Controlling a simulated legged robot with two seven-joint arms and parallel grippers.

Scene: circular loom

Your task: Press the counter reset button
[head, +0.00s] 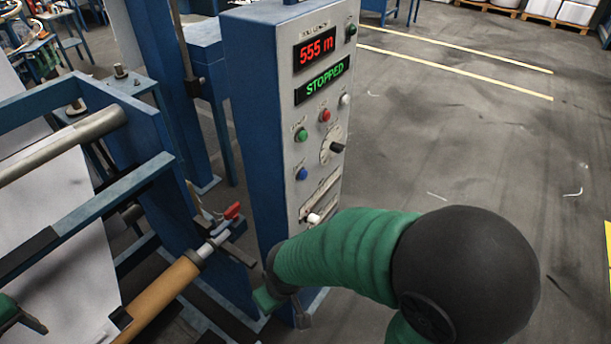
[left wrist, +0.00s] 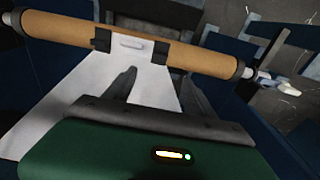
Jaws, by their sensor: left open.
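The control panel (head: 318,75) is the light face of a blue cabinet in the head view. Its displays read "555 m" and "STOPPED". It carries a green button (head: 301,134), a red button (head: 325,115), a white button (head: 345,99), a blue button (head: 302,173) and a small green one (head: 351,30) near the top. Their labels are too small to tell which is the counter reset. My right gripper (head: 284,303) is low in front of the cabinet, below the buttons, partly hidden by its own arm. My left gripper (left wrist: 158,78) is open and empty, below the brown roll in the left wrist view.
A black knob (head: 337,147) and a white-tipped lever (head: 314,218) are also on the panel. The brown roll (head: 160,300) with a red-handled clamp (head: 232,211) lies left of the cabinet, by the blue frame (head: 95,205). Open floor (head: 480,150) lies right.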

